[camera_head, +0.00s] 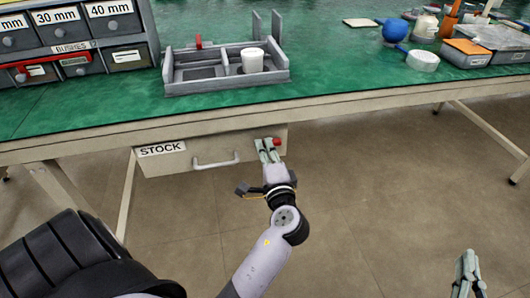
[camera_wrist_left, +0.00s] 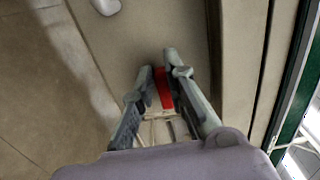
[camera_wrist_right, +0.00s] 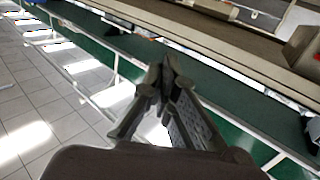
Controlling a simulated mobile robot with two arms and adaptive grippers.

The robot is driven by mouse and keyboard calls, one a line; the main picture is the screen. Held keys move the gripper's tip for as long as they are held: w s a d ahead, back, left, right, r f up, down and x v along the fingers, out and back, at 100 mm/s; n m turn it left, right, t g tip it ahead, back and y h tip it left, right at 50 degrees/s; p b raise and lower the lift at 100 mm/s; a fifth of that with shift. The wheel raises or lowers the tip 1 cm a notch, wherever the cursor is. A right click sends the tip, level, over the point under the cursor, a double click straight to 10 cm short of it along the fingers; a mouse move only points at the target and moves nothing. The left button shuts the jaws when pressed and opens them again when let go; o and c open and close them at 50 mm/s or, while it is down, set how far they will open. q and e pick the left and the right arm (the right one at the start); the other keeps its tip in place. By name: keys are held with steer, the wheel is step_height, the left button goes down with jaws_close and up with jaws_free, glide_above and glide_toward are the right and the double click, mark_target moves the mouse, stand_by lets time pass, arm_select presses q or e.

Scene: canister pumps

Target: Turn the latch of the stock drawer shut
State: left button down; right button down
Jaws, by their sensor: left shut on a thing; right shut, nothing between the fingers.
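The stock drawer (camera_head: 215,150) sits under the bench top, with a white "STOCK" label and a pale bar handle (camera_head: 215,162). Its red latch (camera_head: 277,141) is at the right end of the drawer front. My left gripper (camera_head: 268,148) is at the latch with its fingers shut on it. In the left wrist view the red latch (camera_wrist_left: 164,88) shows between the fingers (camera_wrist_left: 160,75). The handle's end (camera_wrist_left: 106,6) is at the top there. My right gripper (camera_head: 468,268) is low at the right, away from the drawer, and its fingertips (camera_wrist_right: 167,65) are together and empty.
The green bench top (camera_head: 340,60) holds a grey tray (camera_head: 225,85) with a white cup (camera_head: 252,60), bushing drawers (camera_head: 75,40) at the left and several items at the right. The bench's front edge (camera_head: 330,105) overhangs the drawer. The floor in front is clear.

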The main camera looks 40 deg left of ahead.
steer(key=shift+a+r+y, duration=0.1)
steer(key=shift+r+y, duration=0.2)
steer(key=shift+r, duration=0.2)
arm_select(q)
steer(key=c, duration=1.6)
jaws_free()
